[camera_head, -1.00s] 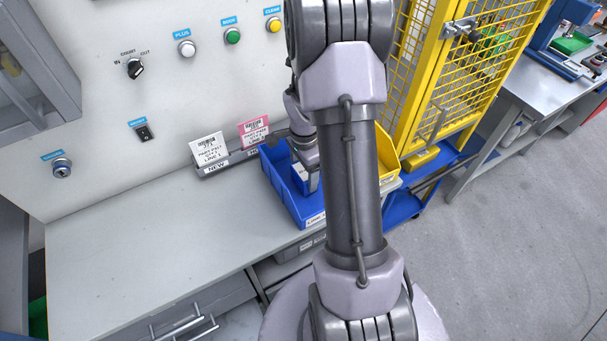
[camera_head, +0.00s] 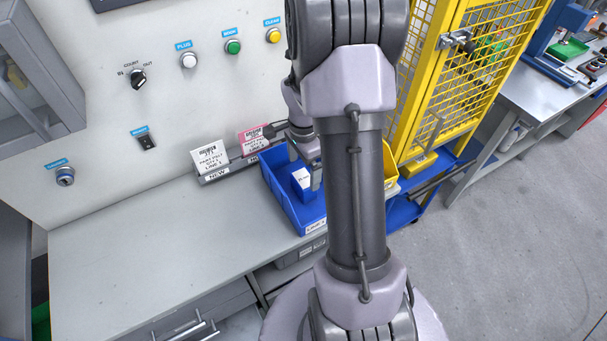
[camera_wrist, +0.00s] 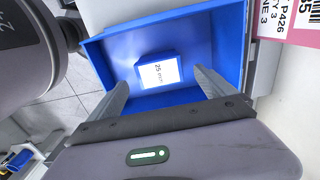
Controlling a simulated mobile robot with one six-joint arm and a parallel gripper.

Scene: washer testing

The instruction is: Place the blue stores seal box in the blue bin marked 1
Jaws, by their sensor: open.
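The blue seal box (camera_wrist: 160,72), with a white label reading 25 mm, sits inside a blue bin (camera_wrist: 225,30). In the head view the box (camera_head: 302,182) shows inside the bin (camera_head: 282,198), whose front label is partly hidden behind my arm; I cannot read its full marking. My gripper (camera_wrist: 163,85) is open and empty at the bin, its two fingers apart with the box beyond and between them in the wrist view. In the head view my gripper (camera_head: 308,160) is just above the box, partly hidden by my arm.
A yellow bin (camera_head: 390,165) stands right of the blue bin. Two card holders, one white (camera_head: 211,160) and one pink (camera_head: 255,140), stand along the back panel. The grey bench (camera_head: 150,235) to the left is clear. A yellow mesh cage (camera_head: 440,90) stands at the right.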

